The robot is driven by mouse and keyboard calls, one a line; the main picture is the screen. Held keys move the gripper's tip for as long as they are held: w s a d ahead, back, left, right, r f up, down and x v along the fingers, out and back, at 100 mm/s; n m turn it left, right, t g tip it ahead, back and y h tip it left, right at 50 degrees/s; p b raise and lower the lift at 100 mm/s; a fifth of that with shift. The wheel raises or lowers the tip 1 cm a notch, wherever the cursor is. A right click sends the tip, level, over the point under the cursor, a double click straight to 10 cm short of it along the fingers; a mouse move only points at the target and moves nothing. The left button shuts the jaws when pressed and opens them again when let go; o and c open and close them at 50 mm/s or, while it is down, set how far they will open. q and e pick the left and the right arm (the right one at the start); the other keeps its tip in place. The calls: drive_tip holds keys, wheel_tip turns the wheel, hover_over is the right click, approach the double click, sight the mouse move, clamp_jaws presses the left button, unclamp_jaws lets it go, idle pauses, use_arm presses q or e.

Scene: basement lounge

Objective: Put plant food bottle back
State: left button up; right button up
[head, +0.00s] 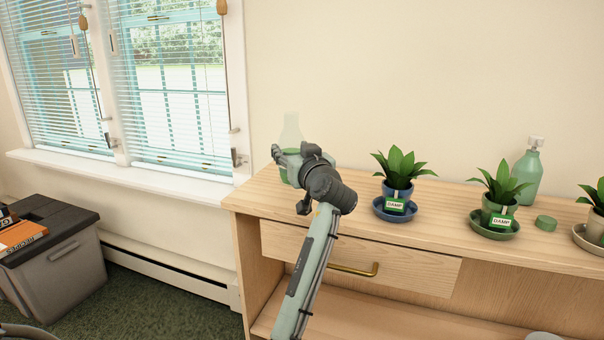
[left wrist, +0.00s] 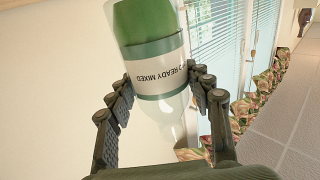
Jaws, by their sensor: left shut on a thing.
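The plant food bottle (head: 291,130) is clear, with green liquid in its lower part. It stands roughly upright at the left end of the wooden cabinet top (head: 355,190); I cannot tell whether its base touches the wood. In the left wrist view the bottle (left wrist: 150,25) has a white label reading "READY MIXED". My left gripper (head: 290,158) is shut on the bottle, one finger on each side, and hides part of it in the head view. My right gripper is not in view.
Potted plants on saucers, a blue one (head: 395,190) and a green one (head: 497,208) with "DAMP" tags, stand to the right. A green pump bottle (head: 527,172) and a small green lid (head: 546,223) are near them. A grey bin (head: 60,275) stands below the window.

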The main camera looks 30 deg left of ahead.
use_arm(q)
drive_tip(key=w, duration=0.1)
drive_tip(key=w+f, duration=0.1)
drive_tip(key=w, duration=0.1)
drive_tip(key=shift+w+d+f, duration=0.15)
drive_tip(key=shift+d+f, duration=0.1)
drive_tip(key=shift+f, duration=0.15)
wheel_tip(320, 180, down, 3)
drive_tip(key=shift+f, duration=0.55)
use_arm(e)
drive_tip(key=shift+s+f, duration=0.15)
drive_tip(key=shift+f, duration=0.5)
